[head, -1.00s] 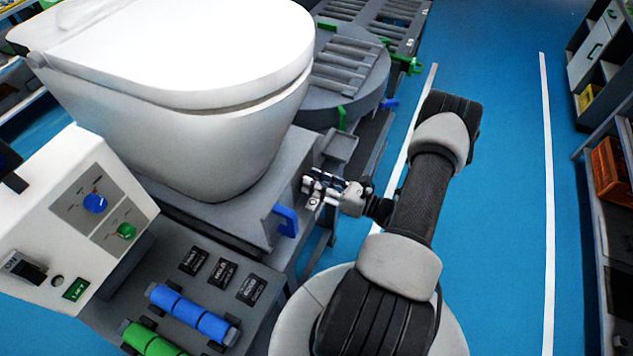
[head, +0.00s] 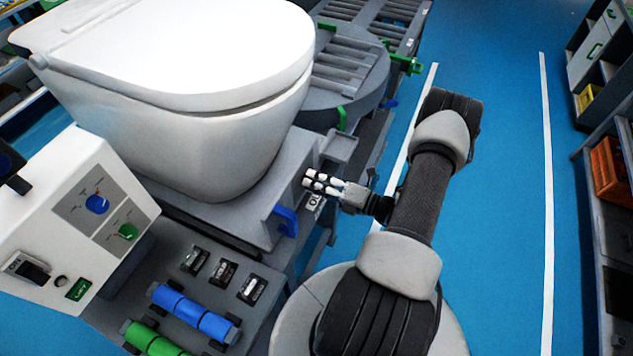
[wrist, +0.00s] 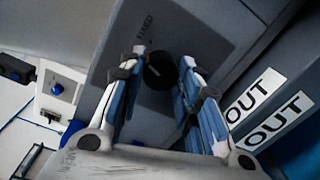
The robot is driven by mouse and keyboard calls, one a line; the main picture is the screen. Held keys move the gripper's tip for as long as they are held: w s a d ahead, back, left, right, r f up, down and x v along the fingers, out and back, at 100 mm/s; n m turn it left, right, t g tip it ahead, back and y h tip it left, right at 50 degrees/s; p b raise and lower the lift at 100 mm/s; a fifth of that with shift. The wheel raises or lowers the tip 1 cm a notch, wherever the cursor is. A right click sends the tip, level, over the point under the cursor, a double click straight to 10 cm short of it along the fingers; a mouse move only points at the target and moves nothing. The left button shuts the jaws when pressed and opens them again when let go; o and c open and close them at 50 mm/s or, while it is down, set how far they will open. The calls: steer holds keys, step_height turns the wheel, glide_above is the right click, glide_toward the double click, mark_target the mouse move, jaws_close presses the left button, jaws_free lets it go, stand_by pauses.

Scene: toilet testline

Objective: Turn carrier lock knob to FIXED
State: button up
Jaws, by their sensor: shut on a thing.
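The carrier lock knob (wrist: 160,72) is a dark round knob on a grey panel (wrist: 112,82), seen in the wrist view between my fingertips. The FIXED lettering (wrist: 145,28) stands on the panel just above it. Which way the knob points is too dark to tell. My gripper (wrist: 163,62) is shut on the knob, one finger on either side. In the head view my gripper (head: 308,180) is at the side of the grey carrier (head: 255,222) under the white toilet (head: 190,110); the knob is hidden there.
A blue handle (head: 285,220) sticks out of the carrier left of my gripper. A control box (head: 75,220) with blue and green knobs stands at the left. Blue rollers (head: 193,312) lie at the front. Two OUT labels (wrist: 275,118) show beside the fingers.

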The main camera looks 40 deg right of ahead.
steer(key=shift+m, duration=2.1)
steer(key=o, duration=1.1)
steer(key=shift+c, duration=0.2)
steer(key=v, duration=1.2)
steer(key=shift+r, duration=0.1)
